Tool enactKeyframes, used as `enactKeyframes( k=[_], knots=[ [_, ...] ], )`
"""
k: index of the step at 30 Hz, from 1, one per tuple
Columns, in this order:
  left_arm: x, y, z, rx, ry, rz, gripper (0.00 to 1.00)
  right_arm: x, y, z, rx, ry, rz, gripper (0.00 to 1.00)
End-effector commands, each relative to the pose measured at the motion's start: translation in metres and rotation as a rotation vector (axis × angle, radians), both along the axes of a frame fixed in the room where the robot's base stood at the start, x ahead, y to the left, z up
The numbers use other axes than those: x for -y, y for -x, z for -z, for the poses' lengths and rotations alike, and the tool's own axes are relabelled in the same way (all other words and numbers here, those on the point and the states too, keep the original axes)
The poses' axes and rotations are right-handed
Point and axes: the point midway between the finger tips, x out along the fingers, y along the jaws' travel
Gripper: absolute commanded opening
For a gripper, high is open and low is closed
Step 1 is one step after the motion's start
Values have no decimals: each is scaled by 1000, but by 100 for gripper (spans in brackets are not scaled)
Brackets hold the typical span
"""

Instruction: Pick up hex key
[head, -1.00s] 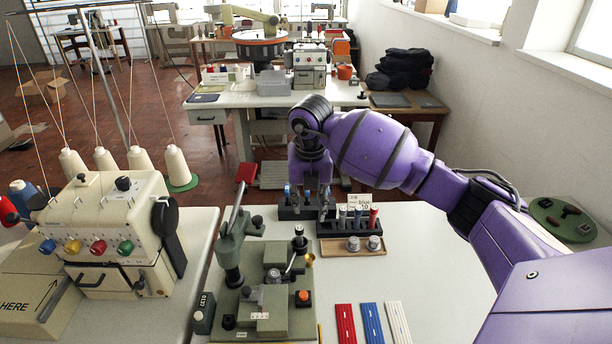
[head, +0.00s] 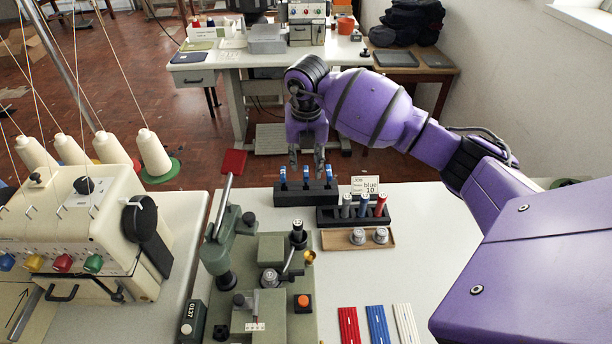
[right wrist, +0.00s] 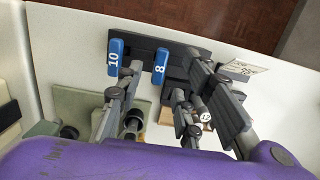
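Several blue-handled hex keys stand upright in a black rack (head: 305,196) at the back of the table. Three handles show in the head view: a left one (head: 283,177), a middle one (head: 306,176) and a right one (head: 328,171). In the right wrist view, one handle is marked 10 (right wrist: 115,57) and another is marked 8 (right wrist: 160,65). My right gripper (head: 306,160) is open and empty above and behind the rack. In the right wrist view, the handle marked 8 shows between its fingers, apart from both. My left gripper is out of view.
A card (head: 366,186) reads "JOB blue 10". Beside it, a second black rack (head: 350,216) holds several tools. A wooden tray (head: 358,241) with two metal cylinders lies in front. The green buttonhole machine (head: 270,290) stands front left. White table is clear at right.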

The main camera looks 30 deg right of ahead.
Motion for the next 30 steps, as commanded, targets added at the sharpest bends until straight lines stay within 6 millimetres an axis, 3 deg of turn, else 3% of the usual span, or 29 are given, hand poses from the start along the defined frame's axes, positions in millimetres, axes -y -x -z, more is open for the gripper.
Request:
enactKeyframes(
  k=[8, 15, 23, 30],
  knots=[
    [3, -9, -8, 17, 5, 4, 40, 1, -2, 39, 0, 0, 2, 34],
    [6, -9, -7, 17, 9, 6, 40, 1, -3, 43, 2, 1, 0, 34],
    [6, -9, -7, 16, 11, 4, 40, 1, -3, 43, 2, 1, 0, 2],
    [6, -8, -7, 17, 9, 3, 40, 1, -3, 43, 2, 1, 0, 0]
  ],
)
